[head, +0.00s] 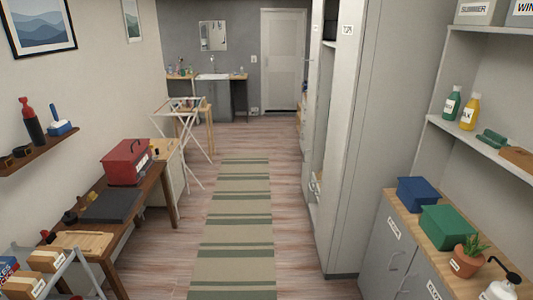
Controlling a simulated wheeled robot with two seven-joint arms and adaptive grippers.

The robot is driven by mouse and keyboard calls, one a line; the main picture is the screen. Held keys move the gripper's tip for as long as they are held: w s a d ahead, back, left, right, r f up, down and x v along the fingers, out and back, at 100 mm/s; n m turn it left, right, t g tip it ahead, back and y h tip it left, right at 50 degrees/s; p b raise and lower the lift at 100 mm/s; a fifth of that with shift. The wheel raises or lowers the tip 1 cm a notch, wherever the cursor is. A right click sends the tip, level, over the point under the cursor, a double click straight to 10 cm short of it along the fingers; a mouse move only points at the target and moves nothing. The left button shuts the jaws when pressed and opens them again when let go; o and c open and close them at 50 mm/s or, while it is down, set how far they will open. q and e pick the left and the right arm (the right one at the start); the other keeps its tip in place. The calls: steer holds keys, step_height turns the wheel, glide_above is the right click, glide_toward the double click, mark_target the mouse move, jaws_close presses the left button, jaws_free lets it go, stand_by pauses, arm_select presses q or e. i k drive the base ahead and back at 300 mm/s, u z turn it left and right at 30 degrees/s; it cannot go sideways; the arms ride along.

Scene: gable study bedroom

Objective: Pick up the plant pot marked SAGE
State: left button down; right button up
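A terracotta plant pot (465,263) with a green plant in it stands upright on the wooden top of the low grey cabinet at the lower right of the head view. It bears a small white label, whose lettering is too small to read. It is the only potted plant that I can make out. Neither of my grippers shows in this view.
Beside the pot are a green bin (446,229), a blue bin (416,193) and a white pump bottle (500,286). A shelf (480,137) with bottles hangs above. A striped rug (238,215) lies on clear floor; a wooden desk (158,190) stands left.

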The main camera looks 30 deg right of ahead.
mark_target(467, 258)
steer(key=z, duration=0.2)
steer(key=i, duration=1.3)
steer(key=z, duration=1.45)
steer(key=i, duration=0.85)
steer(key=z, duration=1)
